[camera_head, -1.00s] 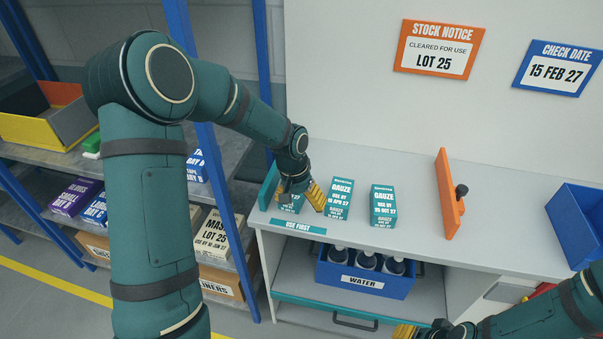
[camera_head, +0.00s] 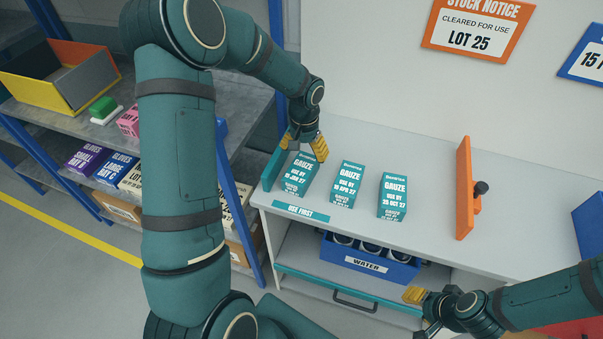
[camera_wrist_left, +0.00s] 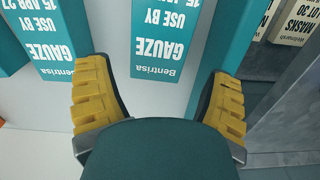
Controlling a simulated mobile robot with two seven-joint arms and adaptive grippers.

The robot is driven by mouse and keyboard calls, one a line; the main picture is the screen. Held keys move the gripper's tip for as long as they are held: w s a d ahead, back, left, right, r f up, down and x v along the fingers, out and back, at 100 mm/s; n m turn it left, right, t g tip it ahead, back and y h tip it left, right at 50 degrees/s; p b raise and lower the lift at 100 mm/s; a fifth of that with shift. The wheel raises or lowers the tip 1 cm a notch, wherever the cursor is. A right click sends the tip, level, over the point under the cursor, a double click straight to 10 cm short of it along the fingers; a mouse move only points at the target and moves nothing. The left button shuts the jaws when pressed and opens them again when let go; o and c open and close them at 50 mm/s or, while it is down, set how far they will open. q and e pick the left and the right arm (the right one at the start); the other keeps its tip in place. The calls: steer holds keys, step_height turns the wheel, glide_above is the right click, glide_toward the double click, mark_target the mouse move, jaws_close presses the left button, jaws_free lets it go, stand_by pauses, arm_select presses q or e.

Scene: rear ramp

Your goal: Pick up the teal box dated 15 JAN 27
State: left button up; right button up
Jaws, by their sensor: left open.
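The teal gauze box dated 15 JAN 27 (camera_head: 298,176) stands leftmost on the counter, beside a teal upright divider. In the left wrist view this box (camera_wrist_left: 158,42) shows upside down, with "GAUZE" readable and its date cut off. My left gripper (camera_head: 304,146) is open at the far end of that box; its yellow fingers (camera_wrist_left: 160,100) frame the box's end in the wrist view, apart from it. Two similar teal boxes stand to the right: one dated 15 APR 27 (camera_head: 347,184) and one that seems to read OCT 27 (camera_head: 392,195). My right gripper (camera_head: 420,300) is low, its jaws unclear.
A "USE FIRST" strip (camera_head: 301,211) lies on the counter's front edge. An orange upright panel (camera_head: 463,187) stands to the right. A blue WATER crate (camera_head: 366,265) sits below the counter. Shelving with glove boxes (camera_head: 86,159) is at left.

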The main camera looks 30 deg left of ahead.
mark_target(304, 162)
arm_select(q)
steer(key=shift+f, duration=2.7)
steer(key=shift+r, duration=0.1)
steer(key=c, duration=1)
